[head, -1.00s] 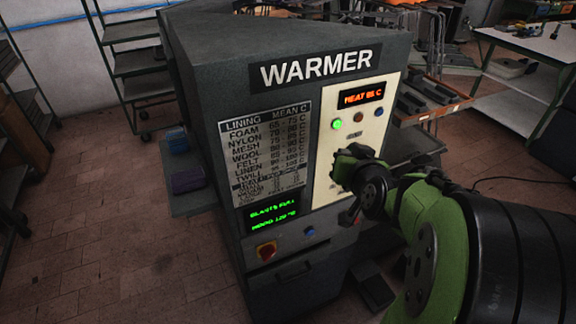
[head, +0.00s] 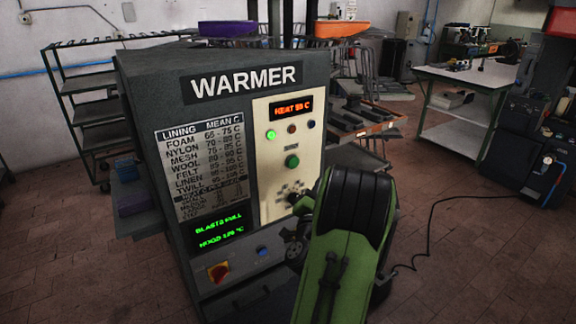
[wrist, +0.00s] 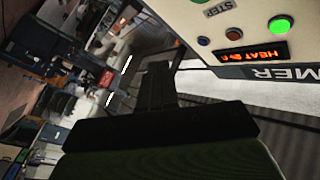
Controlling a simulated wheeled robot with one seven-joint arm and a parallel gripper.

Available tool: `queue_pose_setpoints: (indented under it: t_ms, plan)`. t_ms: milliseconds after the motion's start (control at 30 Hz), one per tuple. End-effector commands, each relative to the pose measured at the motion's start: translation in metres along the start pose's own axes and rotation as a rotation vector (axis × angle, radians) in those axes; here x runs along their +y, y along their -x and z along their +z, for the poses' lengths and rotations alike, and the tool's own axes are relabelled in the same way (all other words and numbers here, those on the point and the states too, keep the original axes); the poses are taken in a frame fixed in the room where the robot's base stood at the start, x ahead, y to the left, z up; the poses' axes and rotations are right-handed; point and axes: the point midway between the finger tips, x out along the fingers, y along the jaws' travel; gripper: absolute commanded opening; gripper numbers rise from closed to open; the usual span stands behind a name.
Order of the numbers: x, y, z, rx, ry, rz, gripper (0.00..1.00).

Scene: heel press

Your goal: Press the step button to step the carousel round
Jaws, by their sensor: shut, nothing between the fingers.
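The grey warmer (head: 150,85) stands at the centre left of the head view. Its cream panel (head: 266,205) carries a round green button (head: 292,161) under a small label, now uncovered. My gripper (wrist: 158,75) is shut and empty in the wrist view, apart from the panel. In the head view my green and black arm covers most or all of it, low right of the panel. I cannot make out a carousel for certain.
A lit green lamp (head: 271,135) and an orange HEAT display (head: 291,107) sit above the button. A dial (head: 291,192) is below it. A purple bin (head: 227,27) and an orange bin (head: 341,29) show behind the warmer. Open floor lies right, crossed by a black cable (head: 432,232).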

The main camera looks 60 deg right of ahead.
Motion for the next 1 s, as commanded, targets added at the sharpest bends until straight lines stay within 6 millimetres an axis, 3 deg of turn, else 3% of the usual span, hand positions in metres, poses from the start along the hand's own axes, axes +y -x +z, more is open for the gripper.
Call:
queue_pose_setpoints:
  t_ms: [633, 1000]
  plan:
    - [-0.042, -0.053, 0.033, -0.004, 0.0, -0.002, 0.0]
    - [-0.046, -0.061, 0.045, -0.002, 0.002, -0.001, 0.0]
